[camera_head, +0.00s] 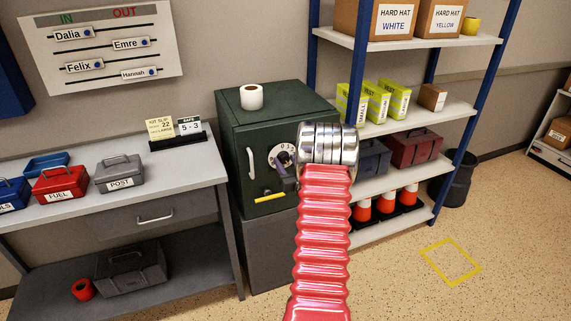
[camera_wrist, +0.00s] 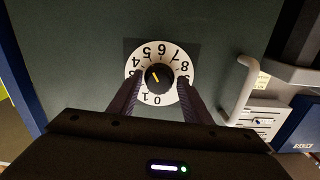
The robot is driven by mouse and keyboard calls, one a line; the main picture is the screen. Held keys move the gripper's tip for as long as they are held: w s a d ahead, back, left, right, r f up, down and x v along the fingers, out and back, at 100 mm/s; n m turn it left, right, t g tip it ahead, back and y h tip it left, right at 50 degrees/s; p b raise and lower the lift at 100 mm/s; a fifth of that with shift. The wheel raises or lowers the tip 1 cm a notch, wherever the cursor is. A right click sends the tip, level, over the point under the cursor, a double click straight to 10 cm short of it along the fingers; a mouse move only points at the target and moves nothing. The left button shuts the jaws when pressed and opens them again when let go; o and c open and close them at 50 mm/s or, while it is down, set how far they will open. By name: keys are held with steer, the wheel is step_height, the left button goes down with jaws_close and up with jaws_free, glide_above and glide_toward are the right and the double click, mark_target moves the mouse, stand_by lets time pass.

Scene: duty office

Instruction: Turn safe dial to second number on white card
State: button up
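The safe (camera_head: 275,125) is a dark green box on a grey cabinet. Its round white dial (camera_head: 281,155) is partly hidden by my gripper (camera_head: 288,178) in the head view. In the wrist view the dial (camera_wrist: 174,94) faces me, with black digits around a black knob (camera_wrist: 166,70). The knob's yellow mark points up-left in that view, roughly toward the 4 and 5. My gripper (camera_wrist: 160,84) is open, one finger on each side of the knob, with a visible gap on both sides. The white card (camera_head: 190,126) reads "SAFE 5 - 3".
A yellow card (camera_head: 160,128) stands beside the white one. The safe's long handle (camera_head: 250,163) is left of the dial and shows right of it in the wrist view (camera_wrist: 241,85). A paper roll (camera_head: 251,97) stands on the safe. A shelf rack (camera_head: 440,116) is close on the right.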

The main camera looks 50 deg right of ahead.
steer(key=c, duration=0.7)
steer(key=shift+a, duration=0.2)
steer(key=shift+c, duration=0.6)
steer(key=shift+d, duration=0.1)
steer(key=shift+n, duration=0.4)
steer(key=n, duration=0.5)
steer(key=shift+w, duration=0.1)
steer(key=n, duration=0.6)
